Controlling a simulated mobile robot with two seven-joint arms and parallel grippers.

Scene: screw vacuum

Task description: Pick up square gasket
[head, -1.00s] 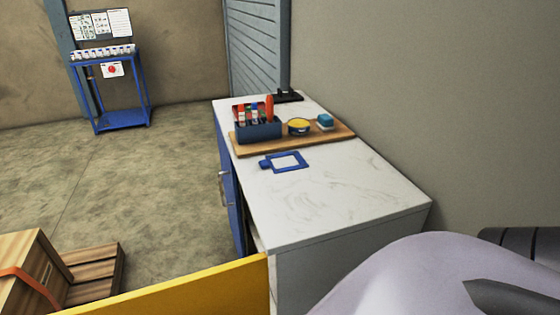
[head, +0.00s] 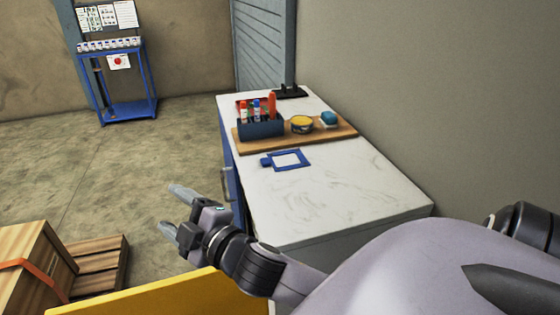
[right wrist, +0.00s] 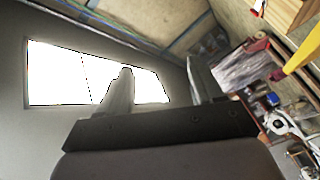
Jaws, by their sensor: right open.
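The square gasket (head: 270,162) is a blue square frame with a small tab on its left side. It lies flat on the white countertop, just in front of the wooden board. My right gripper (head: 174,210) is open and empty, left of the counter and nearer to me than the gasket, well apart from it. In the right wrist view, the two fingers of the right gripper (right wrist: 160,90) are spread with nothing between them, and the gasket does not show. My left gripper is not in view.
The counter's front (head: 350,200) is clear. A yellow panel (head: 170,298) and wooden crate (head: 30,265) stand nearby. A wall bounds the right.

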